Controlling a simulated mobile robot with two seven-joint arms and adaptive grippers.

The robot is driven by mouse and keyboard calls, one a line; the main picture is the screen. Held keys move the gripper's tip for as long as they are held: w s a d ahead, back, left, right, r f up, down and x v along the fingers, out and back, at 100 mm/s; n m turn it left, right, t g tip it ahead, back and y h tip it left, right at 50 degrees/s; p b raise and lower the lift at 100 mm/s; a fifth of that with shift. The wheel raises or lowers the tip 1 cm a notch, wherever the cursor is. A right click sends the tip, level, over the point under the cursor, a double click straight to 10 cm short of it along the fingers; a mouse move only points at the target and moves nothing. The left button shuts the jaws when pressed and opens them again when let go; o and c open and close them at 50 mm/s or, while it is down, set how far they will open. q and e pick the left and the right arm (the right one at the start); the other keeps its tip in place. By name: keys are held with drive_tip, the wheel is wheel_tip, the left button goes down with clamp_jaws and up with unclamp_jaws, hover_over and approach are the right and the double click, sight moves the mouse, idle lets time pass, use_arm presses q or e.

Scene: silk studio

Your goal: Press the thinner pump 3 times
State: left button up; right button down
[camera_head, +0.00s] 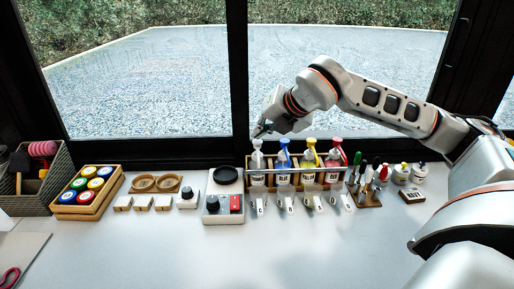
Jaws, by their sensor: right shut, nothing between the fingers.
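A wooden rack (338,186) holds several upright pump bottles on the grey-white table. The leftmost is a clear bottle with a white pump (257,147), which looks like the thinner; I cannot read its label. To its right stand bottles with a blue pump (284,146), a yellow pump (310,144) and a red pump (336,144). My right gripper (259,131) comes in from the right at the window. It is shut and empty, its tips just above the white pump. I cannot tell whether they touch it. My left gripper is out of view.
Left of the rack is a small scale-like device (223,205) with a black round top. Further left are a wooden box of paint jars (87,192) and a basket (38,190). A tool holder (366,193) stands at right.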

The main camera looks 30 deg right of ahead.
sight(259, 142)
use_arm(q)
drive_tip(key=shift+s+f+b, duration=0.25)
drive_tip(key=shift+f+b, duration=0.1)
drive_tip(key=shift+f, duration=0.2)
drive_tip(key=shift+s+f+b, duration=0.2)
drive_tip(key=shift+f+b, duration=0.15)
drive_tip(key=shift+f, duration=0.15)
use_arm(e)
drive_tip(key=shift+f, duration=0.9)
idle(0.5)
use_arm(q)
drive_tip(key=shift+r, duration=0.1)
use_arm(e)
drive_tip(key=shift+r, duration=0.15)
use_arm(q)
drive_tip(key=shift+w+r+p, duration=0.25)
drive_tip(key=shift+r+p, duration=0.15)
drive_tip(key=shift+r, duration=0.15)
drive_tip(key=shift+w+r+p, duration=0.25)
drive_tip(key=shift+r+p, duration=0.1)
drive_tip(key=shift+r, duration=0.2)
use_arm(e)
drive_tip(key=shift+r, duration=1.25)
